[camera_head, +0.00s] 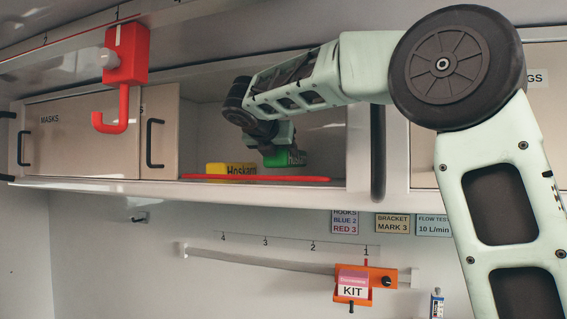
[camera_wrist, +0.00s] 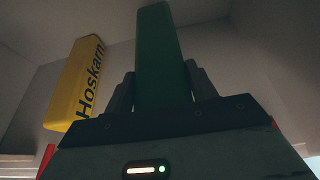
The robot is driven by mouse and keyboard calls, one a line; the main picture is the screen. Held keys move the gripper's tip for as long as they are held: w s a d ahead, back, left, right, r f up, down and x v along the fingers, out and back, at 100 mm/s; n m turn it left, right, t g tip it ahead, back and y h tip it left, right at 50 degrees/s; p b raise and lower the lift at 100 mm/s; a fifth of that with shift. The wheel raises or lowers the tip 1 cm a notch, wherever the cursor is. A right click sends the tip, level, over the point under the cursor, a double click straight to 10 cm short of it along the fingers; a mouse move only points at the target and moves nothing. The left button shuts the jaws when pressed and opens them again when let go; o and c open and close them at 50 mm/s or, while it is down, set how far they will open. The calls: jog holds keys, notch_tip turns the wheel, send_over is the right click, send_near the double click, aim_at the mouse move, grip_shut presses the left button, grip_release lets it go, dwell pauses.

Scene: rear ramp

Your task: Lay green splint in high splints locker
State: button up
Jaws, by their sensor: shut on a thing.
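The green splint (camera_head: 290,158) is inside the open high locker (camera_head: 335,150), held in my gripper. In the wrist view the green splint (camera_wrist: 157,60) stands between the two dark fingers of my gripper (camera_wrist: 161,92), which are shut on it. A yellow splint (camera_head: 228,169) marked "Hoskarn" lies in the same locker to the left of the green one. The yellow splint also shows in the wrist view (camera_wrist: 78,82), apart from my gripper. My arm partly hides the locker opening. I cannot tell whether the green splint touches the locker floor.
A red bar (camera_head: 255,179) runs along the locker's front edge. A closed MASKS locker (camera_head: 80,135) is at the left. A red hook (camera_head: 125,60) hangs in front of the lockers. An orange bracket with a KIT box (camera_head: 352,287) sits on a rail below.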

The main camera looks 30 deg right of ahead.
jog(key=shift+w+d, duration=0.95)
jog(key=shift+d, duration=0.3)
notch_tip(320, 180, down, 4)
jog(key=b, duration=0.3)
jog(key=shift+r+b, duration=0.1)
jog(key=shift+b, duration=0.25)
jog(key=shift+r, duration=0.1)
jog(key=o, duration=1.1)
jog(key=shift+c, duration=0.2)
jog(key=shift+s+a, duration=0.1)
jog(key=b+v, duration=0.3)
jog(key=v, duration=0.9)
jog(key=shift+r, duration=0.15)
